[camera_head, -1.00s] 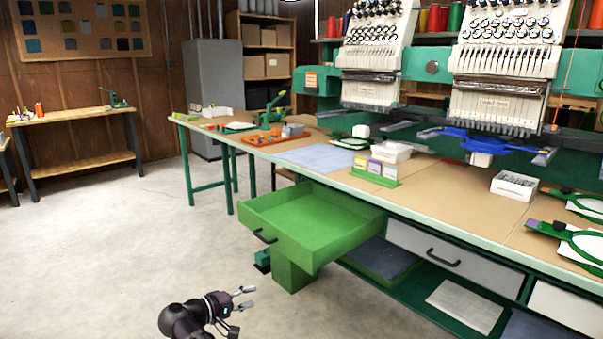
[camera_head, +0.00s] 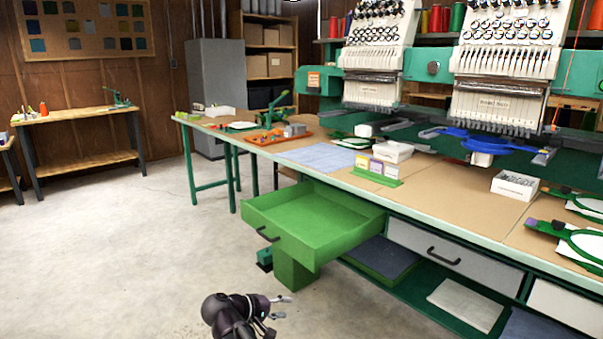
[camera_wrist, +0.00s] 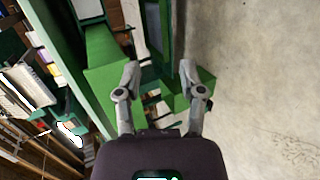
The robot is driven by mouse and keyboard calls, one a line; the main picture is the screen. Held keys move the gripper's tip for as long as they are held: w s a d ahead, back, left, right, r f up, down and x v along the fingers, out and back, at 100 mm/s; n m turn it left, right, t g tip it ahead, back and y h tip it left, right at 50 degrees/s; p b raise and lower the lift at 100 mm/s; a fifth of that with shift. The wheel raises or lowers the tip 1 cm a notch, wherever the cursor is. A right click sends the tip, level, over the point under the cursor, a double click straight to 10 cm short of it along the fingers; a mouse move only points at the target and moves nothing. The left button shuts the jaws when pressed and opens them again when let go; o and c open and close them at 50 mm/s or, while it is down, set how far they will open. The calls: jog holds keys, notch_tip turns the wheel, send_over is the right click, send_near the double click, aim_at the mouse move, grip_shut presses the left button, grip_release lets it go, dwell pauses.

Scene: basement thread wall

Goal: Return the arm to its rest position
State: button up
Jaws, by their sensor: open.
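My gripper (camera_head: 281,307) is low at the bottom of the head view, in front of the bench and below the open green drawer (camera_head: 305,222). Its fingers are apart and nothing is between them. In the wrist view my gripper (camera_wrist: 158,80) also shows spread and empty, with the green drawer and bench parts beyond it, seen sideways. The drawer is pulled out and its inside looks empty from the head view.
The long bench (camera_head: 440,205) carries a blue cloth (camera_head: 317,158), an orange tray (camera_head: 262,141), a white box (camera_head: 514,184) and embroidery hoops. A closed grey drawer (camera_head: 440,252) is right of the green one. Concrete floor (camera_head: 110,250) is clear on the left.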

jog(key=s+d+f+m+g+y+p, duration=0.1)
jog(key=s+d+f+m+g+y, duration=0.2)
jog(key=d, duration=0.4)
jog(key=s+d+f+m+g+y, duration=0.2)
jog(key=s+d+f+y, duration=0.15)
jog(key=d, duration=0.45)
jog(key=s+d+f+m+g+y+p, duration=0.1)
jog(key=s+d+f+m+g+y, duration=0.1)
jog(key=s+d+y, duration=0.35)
notch_tip(320, 180, up, 38)
jog(key=w+d+h+p, duration=0.1)
jog(key=w+p, duration=0.1)
jog(key=p, duration=3.5)
jog(key=shift+d+p, duration=0.15)
jog(key=shift+p, duration=0.15)
